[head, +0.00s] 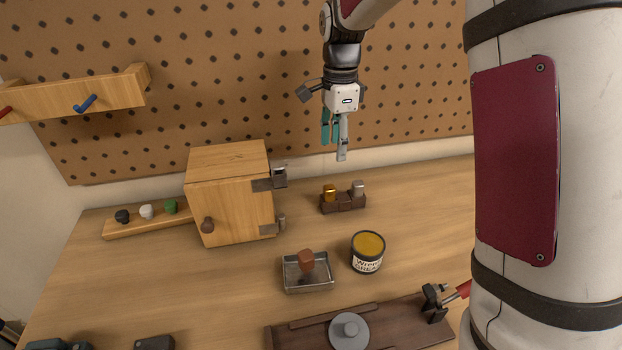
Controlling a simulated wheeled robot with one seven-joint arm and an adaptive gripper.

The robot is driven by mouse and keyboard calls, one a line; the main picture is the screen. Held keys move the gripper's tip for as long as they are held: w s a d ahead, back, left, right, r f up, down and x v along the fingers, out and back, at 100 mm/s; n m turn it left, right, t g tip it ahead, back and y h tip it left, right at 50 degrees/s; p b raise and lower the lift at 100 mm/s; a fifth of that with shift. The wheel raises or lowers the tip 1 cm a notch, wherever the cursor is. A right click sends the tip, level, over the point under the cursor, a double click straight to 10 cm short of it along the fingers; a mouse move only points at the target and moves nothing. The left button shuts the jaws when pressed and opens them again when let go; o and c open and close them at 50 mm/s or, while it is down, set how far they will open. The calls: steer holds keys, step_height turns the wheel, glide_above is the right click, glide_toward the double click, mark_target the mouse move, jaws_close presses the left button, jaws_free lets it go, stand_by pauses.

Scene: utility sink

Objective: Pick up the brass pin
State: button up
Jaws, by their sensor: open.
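The brass pin (329,191) is a short gold-coloured piece standing upright in the left place of a small dark brown block (343,205). A similar silver-grey pin (358,187) stands in the right place of that block. My gripper (335,146) points down, open and empty, and appears in the picture just above the block, in front of the pegboard. It is apart from both pins. Its exact height over them is hard to tell from this single view.
A wooden box (230,195) with metal hinges stands left of the block. A labelled tin (367,252), a metal tray (292,275) holding a brown piece, and a dark wooden board (400,325) are nearer. The bench right of the block is clear.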

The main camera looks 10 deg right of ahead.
mark_target(330, 187)
steer(key=f, duration=0.6)
steer(key=w+f, duration=0.1)
steer(key=f, duration=0.3)
steer(key=shift+a, duration=0.15)
steer(key=shift+w+f+p, duration=0.2)
steer(key=shift+f+p, duration=0.25)
steer(key=shift+f, duration=1.9)
jaws_close()
